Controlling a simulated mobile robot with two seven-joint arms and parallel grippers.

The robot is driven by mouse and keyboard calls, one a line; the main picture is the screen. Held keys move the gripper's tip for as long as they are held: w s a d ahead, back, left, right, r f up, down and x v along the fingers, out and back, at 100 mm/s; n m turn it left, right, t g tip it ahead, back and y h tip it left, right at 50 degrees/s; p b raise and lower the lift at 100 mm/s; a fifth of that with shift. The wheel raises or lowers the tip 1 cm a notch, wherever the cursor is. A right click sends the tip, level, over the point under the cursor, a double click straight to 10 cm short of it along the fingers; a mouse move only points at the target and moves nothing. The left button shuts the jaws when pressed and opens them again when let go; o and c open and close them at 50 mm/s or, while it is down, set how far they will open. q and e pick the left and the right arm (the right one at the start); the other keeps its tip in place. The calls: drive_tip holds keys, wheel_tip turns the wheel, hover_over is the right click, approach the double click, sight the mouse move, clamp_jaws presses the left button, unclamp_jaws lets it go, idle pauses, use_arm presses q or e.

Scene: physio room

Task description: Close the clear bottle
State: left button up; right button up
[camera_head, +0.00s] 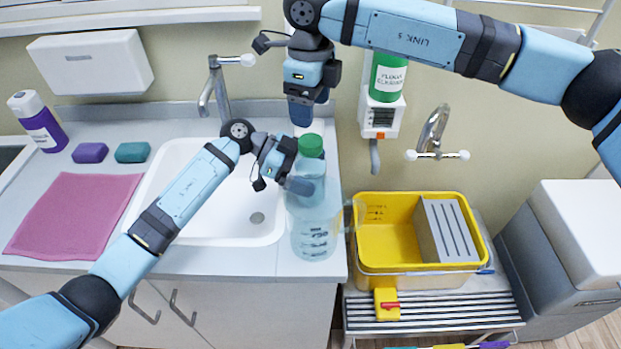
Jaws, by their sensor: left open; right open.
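The clear bottle (312,168) stands upright on the counter to the right of the sink, with a green cap (310,145) at its top. I cannot tell how tightly the cap sits. My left gripper (298,186) is open at the left side of the bottle's upper body, its fingertips overlapping it in view. My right gripper (301,115) is open and points down just above the green cap, apart from it as far as I can see.
A clear jug with markings (316,240) overlaps the bottle's lower part. The white sink (215,228) lies left, beyond it a pink cloth (75,215). A yellow tub (385,245) stands on a trolley at right.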

use_arm(q)
drive_tip(key=c, duration=1.8)
use_arm(e)
drive_tip(key=n, duration=1.1)
drive_tip(key=shift+n, duration=0.3)
drive_tip(key=n, duration=0.8)
drive_tip(key=shift+r+n, duration=0.1)
drive_tip(key=shift+n, duration=0.2)
drive_tip(key=n, duration=1.1)
